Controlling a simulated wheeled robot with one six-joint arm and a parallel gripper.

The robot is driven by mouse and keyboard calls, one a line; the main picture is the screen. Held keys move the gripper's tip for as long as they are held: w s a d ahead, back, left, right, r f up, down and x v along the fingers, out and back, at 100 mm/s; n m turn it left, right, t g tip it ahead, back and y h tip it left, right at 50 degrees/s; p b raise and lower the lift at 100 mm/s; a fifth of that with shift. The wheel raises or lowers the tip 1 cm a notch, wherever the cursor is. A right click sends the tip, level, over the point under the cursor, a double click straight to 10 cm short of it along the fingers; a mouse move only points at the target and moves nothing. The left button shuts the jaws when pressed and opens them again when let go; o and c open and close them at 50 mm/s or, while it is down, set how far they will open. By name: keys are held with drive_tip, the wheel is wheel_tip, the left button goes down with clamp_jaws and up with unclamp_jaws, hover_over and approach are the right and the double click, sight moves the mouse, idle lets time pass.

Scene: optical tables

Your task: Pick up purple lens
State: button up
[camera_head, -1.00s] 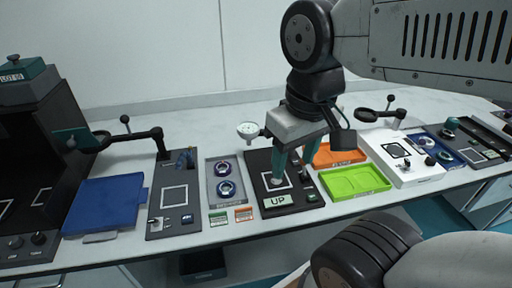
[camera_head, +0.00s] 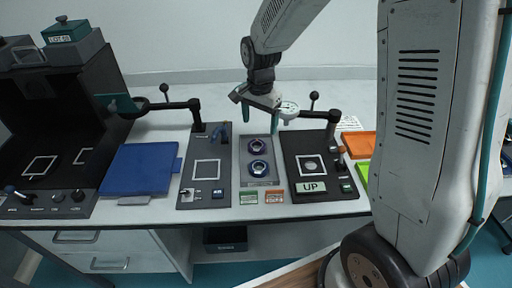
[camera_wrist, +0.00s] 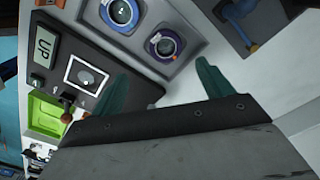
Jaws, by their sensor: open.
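Two round lenses with dark rings sit in a grey tray (camera_head: 273,181). The far lens (camera_head: 258,146) looks more purple in the wrist view (camera_wrist: 165,45). The near lens (camera_head: 258,168) has a bluer ring there (camera_wrist: 120,12). My gripper (camera_head: 260,120) has its teal fingers apart and nothing between them. It is above and just behind the far end of the tray. In the wrist view my gripper (camera_wrist: 163,72) has the purple lens just beyond the gap between its fingertips, apart from them.
A black plate with an UP display (camera_head: 312,187) stands right of the tray, with a dial gauge and post behind it. A dark plate with a white square (camera_head: 207,196) and a post stands left. Farther left lie a blue mat (camera_head: 140,168) and a black enclosure (camera_head: 60,120).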

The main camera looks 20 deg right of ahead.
sight(256, 145)
drive_tip(key=f, duration=0.6)
drive_tip(key=w+f, duration=0.1)
drive_tip(key=f, duration=0.2)
drive_tip(key=shift+a+f, duration=0.25)
drive_tip(key=shift+a, duration=0.05)
drive_tip(key=c, duration=1.1)
drive_tip(key=shift+r, duration=0.1)
